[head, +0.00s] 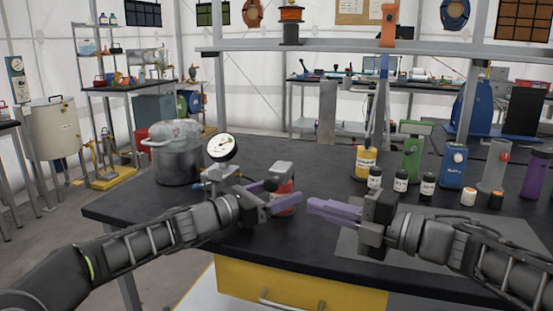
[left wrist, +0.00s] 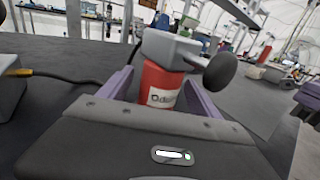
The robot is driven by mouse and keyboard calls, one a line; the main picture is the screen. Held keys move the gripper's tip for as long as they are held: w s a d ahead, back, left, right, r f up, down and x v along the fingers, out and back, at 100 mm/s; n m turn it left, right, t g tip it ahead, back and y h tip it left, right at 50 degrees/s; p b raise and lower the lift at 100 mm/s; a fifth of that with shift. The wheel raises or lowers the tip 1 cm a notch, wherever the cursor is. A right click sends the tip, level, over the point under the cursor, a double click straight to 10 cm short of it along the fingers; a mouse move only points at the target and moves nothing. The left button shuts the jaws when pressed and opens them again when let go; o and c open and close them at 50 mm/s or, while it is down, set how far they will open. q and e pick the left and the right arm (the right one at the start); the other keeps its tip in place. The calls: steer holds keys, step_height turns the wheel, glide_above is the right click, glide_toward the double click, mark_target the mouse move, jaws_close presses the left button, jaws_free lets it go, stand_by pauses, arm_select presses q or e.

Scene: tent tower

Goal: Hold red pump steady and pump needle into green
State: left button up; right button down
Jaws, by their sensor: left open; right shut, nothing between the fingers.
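The red pump (head: 284,187) with a grey head stands on the black table, left of centre. In the left wrist view the red pump (left wrist: 160,84) stands between the two purple fingers of my left gripper (left wrist: 158,88), with a round black knob (left wrist: 220,73) on its head. My left gripper (head: 281,198) is open around the pump body. My right gripper (head: 312,205) is shut and empty, just right of the pump and apart from it. The round gauge (head: 222,147) is left of the pump; its dial shows some green, but the needle is too small to read.
Bottles and devices, including a yellow bottle (head: 366,162), a green device (head: 411,150) and a blue device (head: 453,166), line the right side. A grey mat (head: 345,246) lies under my right gripper. A dark hose (left wrist: 70,78) runs behind the pump.

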arm_select(q)
steer(key=shift+f, duration=0.1)
steer(key=v, duration=1.1)
steer(key=shift+s+a, duration=0.2)
steer(key=shift+s, duration=0.05)
steer(key=shift+s+a, duration=0.15)
